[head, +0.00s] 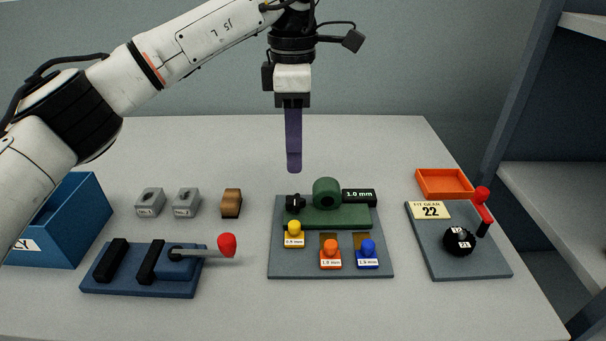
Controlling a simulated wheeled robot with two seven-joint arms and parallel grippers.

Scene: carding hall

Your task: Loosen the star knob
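A small black knob with lobes (295,203) sits at the left end of a green block with a round post (326,193), on a grey board (330,270). A larger round black part with white labels (459,241) sits on another grey board (462,270) at the right. I cannot be sure which is the star knob; the small one looks lobed. My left gripper (294,168) points straight down above and behind the middle board, apart from everything. Its purple fingers show as one strip, so I cannot tell whether they are apart. My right gripper is not in view.
The middle board holds yellow (294,233), orange (330,254) and blue (368,254) knobbed pieces and a "1.0 mm" label (359,196). A blue bin (62,225), a red-knobbed lever (227,245), grey blocks (150,202), a brown block (231,203) and an orange tray (444,183) stand around.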

